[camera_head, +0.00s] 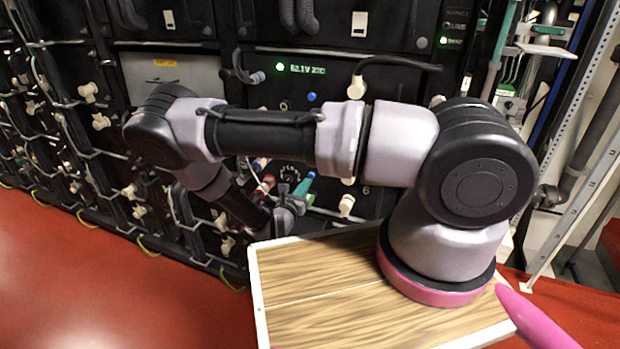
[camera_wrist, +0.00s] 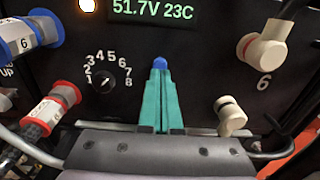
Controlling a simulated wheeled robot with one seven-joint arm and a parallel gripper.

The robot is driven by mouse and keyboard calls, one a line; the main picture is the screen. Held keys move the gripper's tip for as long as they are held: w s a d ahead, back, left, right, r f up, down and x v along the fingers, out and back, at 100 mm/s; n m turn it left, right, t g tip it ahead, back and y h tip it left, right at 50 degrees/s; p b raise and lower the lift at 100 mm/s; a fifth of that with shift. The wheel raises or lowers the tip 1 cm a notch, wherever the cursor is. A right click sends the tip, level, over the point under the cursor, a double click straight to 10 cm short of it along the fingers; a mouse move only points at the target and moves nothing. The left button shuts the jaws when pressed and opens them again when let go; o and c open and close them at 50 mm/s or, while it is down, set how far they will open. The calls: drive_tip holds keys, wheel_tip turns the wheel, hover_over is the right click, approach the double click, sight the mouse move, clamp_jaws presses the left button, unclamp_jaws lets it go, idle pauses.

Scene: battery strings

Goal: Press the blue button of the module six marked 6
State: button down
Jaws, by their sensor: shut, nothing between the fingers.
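The blue button (camera_wrist: 160,63) is on a dark panel in the wrist view, straight beyond my fingertips. My gripper (camera_wrist: 161,82) has its teal fingers shut together, with nothing between them. The fingertips overlap the lower edge of the button in the picture; I cannot tell whether they touch it. The module with this button bears a mark 6 (camera_wrist: 263,83) at the right and a lit display (camera_wrist: 152,10) reading 51.7V 23C. In the head view my gripper (camera_head: 304,184) is low in front of the rack, and my arm hides much of this module.
A numbered dial (camera_wrist: 103,79) is left of the button. A blue plug (camera_wrist: 32,35) marked 6 and a red plug (camera_wrist: 57,102) stick out at the left. Cream plugs (camera_wrist: 266,42) stick out at the right. In the head view, another module above has its own blue button (camera_head: 312,97).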

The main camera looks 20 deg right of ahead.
drive_tip(key=shift+x, duration=1.2)
drive_tip(key=v, duration=0.8)
idle(0.6)
drive_tip(key=shift+r, duration=0.1)
drive_tip(key=s+d+r+m+g+y, duration=0.1)
drive_tip(key=s+d+r+m+g, duration=0.15)
drive_tip(key=r+m+g, duration=0.4)
drive_tip(key=s+d+r+m+g, duration=0.1)
drive_tip(key=d+r+m+g, duration=0.25)
drive_tip(key=r+m, duration=0.5)
drive_tip(key=s+d+r+m+g+y, duration=0.1)
drive_tip(key=s+d+r+m+g, duration=0.1)
drive_tip(key=r+m+g, duration=0.5)
drive_tip(key=s+r+m+t+y, duration=0.3)
drive_tip(key=s+r, duration=0.1)
drive_tip(key=r, duration=0.5)
drive_tip(key=s+r+m+t+y, duration=0.3)
drive_tip(key=s+r+m+y, duration=0.1)
drive_tip(key=r, duration=0.5)
drive_tip(key=s+r+m+t+y, duration=0.3)
drive_tip(key=s+r+m, duration=0.1)
drive_tip(key=r, duration=0.5)
drive_tip(key=shift+s+d+r+t+y, duration=0.25)
drive_tip(key=shift+d+t+y, duration=0.05)
drive_tip(key=shift+d, duration=0.15)
